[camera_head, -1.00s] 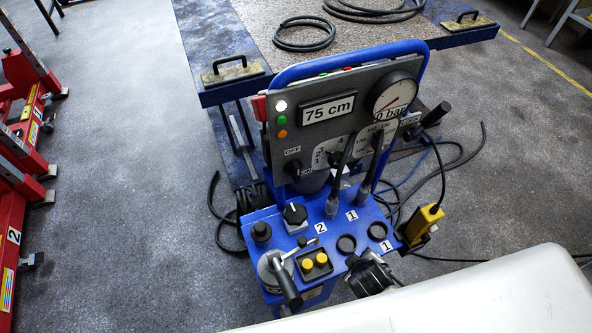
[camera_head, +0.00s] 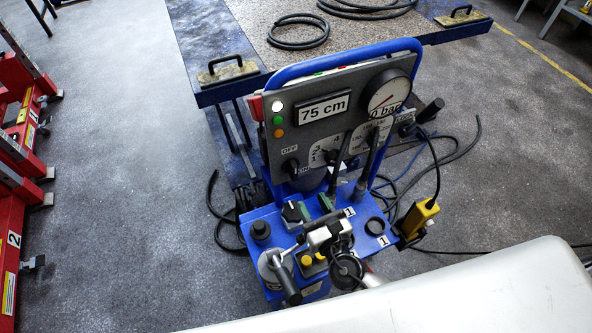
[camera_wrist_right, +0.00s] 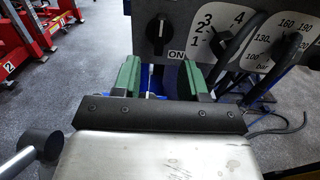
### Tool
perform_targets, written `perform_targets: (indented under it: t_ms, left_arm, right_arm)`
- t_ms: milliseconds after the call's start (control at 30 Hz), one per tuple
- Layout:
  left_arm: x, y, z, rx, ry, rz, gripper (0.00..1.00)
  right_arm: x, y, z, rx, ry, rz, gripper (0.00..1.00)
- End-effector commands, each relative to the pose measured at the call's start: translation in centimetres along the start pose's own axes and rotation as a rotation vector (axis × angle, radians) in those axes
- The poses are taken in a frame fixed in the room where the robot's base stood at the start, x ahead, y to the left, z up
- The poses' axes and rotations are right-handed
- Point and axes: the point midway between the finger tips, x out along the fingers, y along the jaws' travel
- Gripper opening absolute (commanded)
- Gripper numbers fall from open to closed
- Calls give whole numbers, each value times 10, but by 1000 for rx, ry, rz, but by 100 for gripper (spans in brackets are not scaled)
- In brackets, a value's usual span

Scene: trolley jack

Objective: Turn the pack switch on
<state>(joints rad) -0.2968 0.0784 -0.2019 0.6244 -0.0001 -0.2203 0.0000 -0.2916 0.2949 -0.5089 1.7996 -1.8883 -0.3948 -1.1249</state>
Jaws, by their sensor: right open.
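A black rotary knob with OFF and ON labels (camera_head: 291,167) sits low on the left of the grey panel (camera_head: 325,140). In the right wrist view this knob (camera_wrist_right: 159,30) shows just beyond the fingers, with a white mark on its upper part; the ON label lies below it. My right gripper (camera_head: 309,207) is open and empty, its two green fingers pointing at the panel, below and short of the knob. In the right wrist view the gripper (camera_wrist_right: 162,80) has a clear gap between its fingers, with the knob above that gap. My left gripper is not in view.
Black levers (camera_head: 365,160) rise right of the knob. A lift table (camera_head: 240,40) stands behind. Red stands (camera_head: 15,170) are at the left. Hoses lie at the right.

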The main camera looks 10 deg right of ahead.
Motion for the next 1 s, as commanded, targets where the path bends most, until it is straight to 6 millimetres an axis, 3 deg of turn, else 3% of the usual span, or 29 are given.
perform_targets:
  t_ms: [300,500,933,1000]
  left_arm:
    - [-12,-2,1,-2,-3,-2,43]
    - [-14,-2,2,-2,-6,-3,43]
    - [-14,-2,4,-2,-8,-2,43]
    - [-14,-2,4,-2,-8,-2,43]
  right_arm:
    - [59,-1,3,5,-3,-4,43]
    - [88,-1,2,5,-2,-4,43]
    - [100,-1,0,7,0,-4,43]
    - [100,-1,1,7,0,-4,35]
